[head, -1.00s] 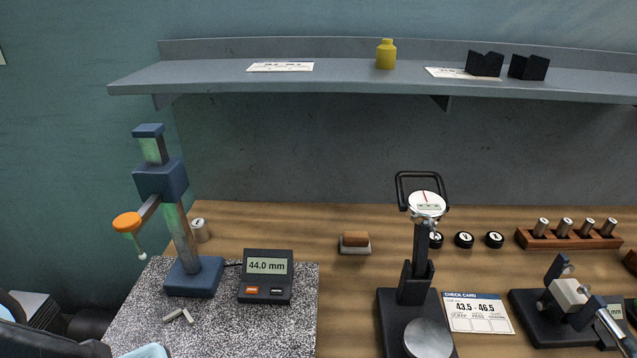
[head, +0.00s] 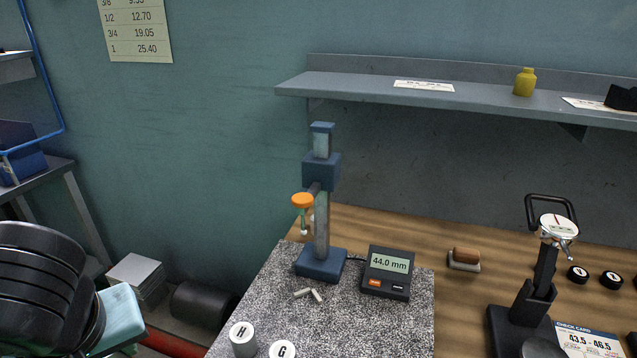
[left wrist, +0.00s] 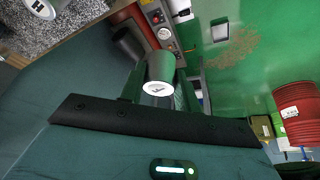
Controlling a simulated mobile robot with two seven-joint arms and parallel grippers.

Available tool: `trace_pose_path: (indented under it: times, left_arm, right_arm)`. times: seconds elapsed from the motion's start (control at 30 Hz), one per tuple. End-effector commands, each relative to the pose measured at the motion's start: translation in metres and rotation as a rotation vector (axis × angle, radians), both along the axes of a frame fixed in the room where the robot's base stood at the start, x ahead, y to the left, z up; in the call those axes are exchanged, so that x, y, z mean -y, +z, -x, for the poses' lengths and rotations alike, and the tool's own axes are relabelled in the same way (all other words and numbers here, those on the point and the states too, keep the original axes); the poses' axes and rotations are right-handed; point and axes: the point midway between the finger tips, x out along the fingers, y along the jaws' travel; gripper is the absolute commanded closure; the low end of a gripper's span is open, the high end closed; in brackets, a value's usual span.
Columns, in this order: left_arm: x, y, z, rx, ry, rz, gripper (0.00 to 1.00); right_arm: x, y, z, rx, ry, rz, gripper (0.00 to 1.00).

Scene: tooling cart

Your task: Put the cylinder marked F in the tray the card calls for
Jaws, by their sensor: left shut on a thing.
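My left gripper (left wrist: 160,92) is shut on a grey cylinder (left wrist: 160,68) in the left wrist view. The cylinder's pale end carries a dark mark, too small to read surely. In the head view my left arm comes in at the lower left, and the held cylinder is hidden there. The check card (head: 590,342) at the lower right reads 43.5 - 46.5, its lower part cut off. The display (head: 388,264) reads 44.0 mm. No tray can be made out surely. My right gripper is not in view.
Cylinders H (head: 243,340) and G (head: 282,350) stand on the speckled granite plate (head: 345,325). A blue gauge stand (head: 320,265) and small pins (head: 309,294) are behind them. A dial gauge (head: 540,290) stands right. A red hose reel (left wrist: 298,110) shows in the wrist view.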

Motion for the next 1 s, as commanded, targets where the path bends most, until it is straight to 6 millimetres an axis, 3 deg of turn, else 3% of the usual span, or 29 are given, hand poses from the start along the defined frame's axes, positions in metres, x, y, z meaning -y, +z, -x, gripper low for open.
trace_pose_path:
  times: [0.13,0.5,1.0]
  left_arm:
    - [-0.005,-0.026,-0.022,-0.015,-0.115,0.011,0.93]
    - [0.012,-0.08,-0.066,0.004,-0.505,-0.001,0.93]
    - [0.015,-0.088,-0.073,0.013,-0.578,-0.011,0.93]
  right_arm:
    - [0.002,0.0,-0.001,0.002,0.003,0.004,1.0]
    - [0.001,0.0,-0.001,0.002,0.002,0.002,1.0]
    - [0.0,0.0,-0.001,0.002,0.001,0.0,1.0]
